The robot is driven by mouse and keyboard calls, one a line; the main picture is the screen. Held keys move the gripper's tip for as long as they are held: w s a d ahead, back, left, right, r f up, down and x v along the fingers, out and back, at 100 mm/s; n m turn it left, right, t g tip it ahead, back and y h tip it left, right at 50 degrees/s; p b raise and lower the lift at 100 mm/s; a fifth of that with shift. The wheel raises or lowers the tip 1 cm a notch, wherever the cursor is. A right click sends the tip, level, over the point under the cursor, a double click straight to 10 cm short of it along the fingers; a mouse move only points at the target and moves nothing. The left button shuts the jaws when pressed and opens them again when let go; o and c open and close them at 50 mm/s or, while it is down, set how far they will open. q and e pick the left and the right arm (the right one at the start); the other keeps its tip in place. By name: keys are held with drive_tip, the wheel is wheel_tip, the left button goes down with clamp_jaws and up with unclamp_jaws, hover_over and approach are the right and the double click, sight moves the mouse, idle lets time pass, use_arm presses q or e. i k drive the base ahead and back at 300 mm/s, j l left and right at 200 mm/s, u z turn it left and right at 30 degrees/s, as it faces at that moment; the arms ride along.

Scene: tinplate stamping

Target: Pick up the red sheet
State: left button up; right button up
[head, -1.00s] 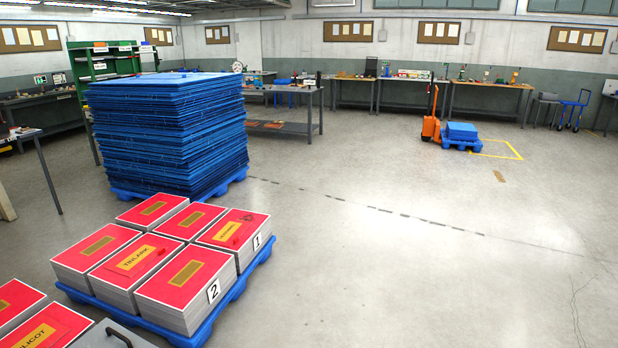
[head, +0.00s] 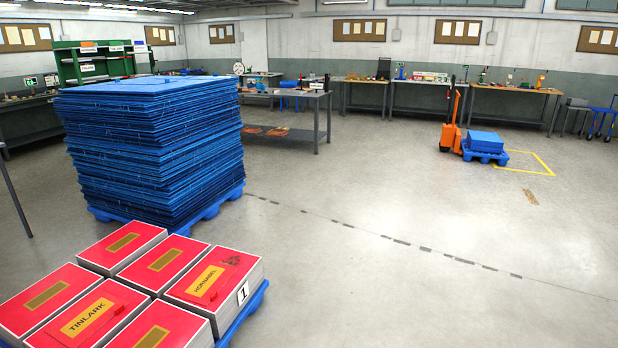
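Several stacks of red-topped sheets stand on a blue pallet (head: 243,318) at the lower left of the head view. One front stack has a yellow label reading TINLARK (head: 88,318). The stack to its right has a label reading HORNABEL (head: 212,283) and a white card with the number 1 on its side. The other stacks carry plain gold-brown rectangles, such as the back left stack (head: 108,258). The nearest stacks are cut off by the bottom edge. Neither of my grippers is in view.
A tall pile of blue sheets (head: 150,150) on a blue pallet stands behind the red stacks. An orange pallet jack (head: 451,133) with a blue load (head: 486,140) stands at the back right by a yellow floor marking. Workbenches line the back wall. The floor (head: 420,290) at right is clear.

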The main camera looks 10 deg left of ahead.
sight(202, 287)
drive_tip(key=i+l+u, duration=0.1)
drive_tip(key=i+u, duration=0.25)
drive_tip(key=i, duration=0.15)
drive_tip(key=i+l+u, duration=0.25)
drive_tip(key=i+u, duration=0.15)
drive_tip(key=i, duration=0.15)
drive_tip(key=i+l+u, duration=0.35)
drive_tip(key=i+l, duration=0.05)
drive_tip(key=i, duration=0.05)
